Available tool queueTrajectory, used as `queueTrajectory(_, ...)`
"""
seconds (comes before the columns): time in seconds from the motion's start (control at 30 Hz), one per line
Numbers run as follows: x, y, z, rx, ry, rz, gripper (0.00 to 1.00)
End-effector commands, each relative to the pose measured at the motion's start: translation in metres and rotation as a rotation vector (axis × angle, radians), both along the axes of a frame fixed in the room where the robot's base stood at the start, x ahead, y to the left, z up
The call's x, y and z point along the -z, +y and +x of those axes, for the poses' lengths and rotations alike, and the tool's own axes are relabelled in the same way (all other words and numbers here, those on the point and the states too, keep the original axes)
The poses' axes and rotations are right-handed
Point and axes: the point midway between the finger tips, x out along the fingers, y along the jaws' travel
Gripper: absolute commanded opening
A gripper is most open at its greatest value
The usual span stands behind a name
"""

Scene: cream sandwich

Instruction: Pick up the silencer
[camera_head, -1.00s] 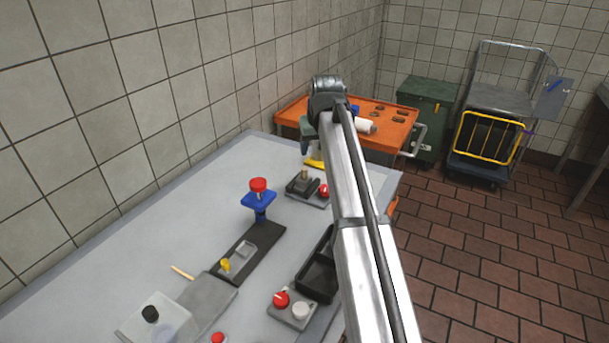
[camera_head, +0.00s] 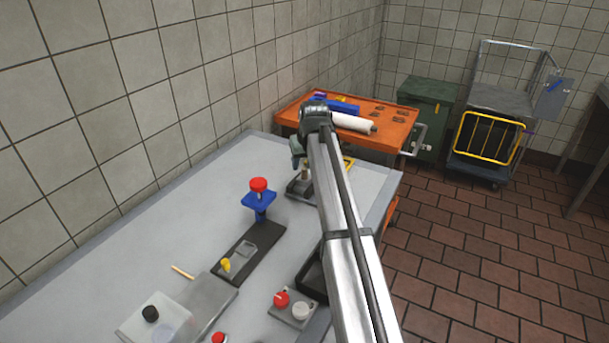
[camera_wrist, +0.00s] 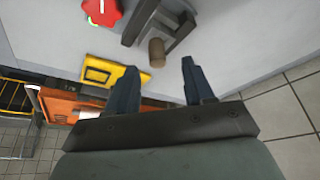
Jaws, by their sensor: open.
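I cannot tell for certain which thing is the silencer. A small brown cylinder (camera_wrist: 157,52) stands on a dark bracket fixture (camera_wrist: 148,20) in the wrist view. My gripper (camera_wrist: 157,66) is open, with its fingertips apart on either side of the cylinder's line and the cylinder just beyond them. Contact is not visible. In the head view my gripper (camera_head: 297,163) is over the table's far end, partly covering the fixture. A white cylinder with a dark end (camera_head: 353,124) lies on the orange cart (camera_head: 398,133) behind my arm.
A red knob (camera_wrist: 101,10) and a yellow frame (camera_wrist: 113,77) are close to the fixture. On the grey table (camera_head: 210,200) stand a blue press with a red top (camera_head: 259,200), a dark board (camera_head: 255,250) and a red-and-white button box (camera_head: 295,310). The table's left back is clear.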

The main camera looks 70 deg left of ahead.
Motion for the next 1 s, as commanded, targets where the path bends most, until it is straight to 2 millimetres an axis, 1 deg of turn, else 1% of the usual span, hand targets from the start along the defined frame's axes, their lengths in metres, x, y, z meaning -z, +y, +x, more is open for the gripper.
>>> queueTrajectory(0.33, 0.038, 0.017, 0.003, 0.0, 0.0, 0.0, 0.52)
queueTrajectory(0.43, 0.043, 0.019, 0.003, 0.0, 0.0, 0.0, 0.52)
queueTrajectory(0.63, 0.043, 0.018, 0.003, 0.0, 0.0, 0.0, 0.51)
queueTrajectory(1.0, 0.043, 0.018, 0.003, 0.0, 0.0, 0.0, 0.16)
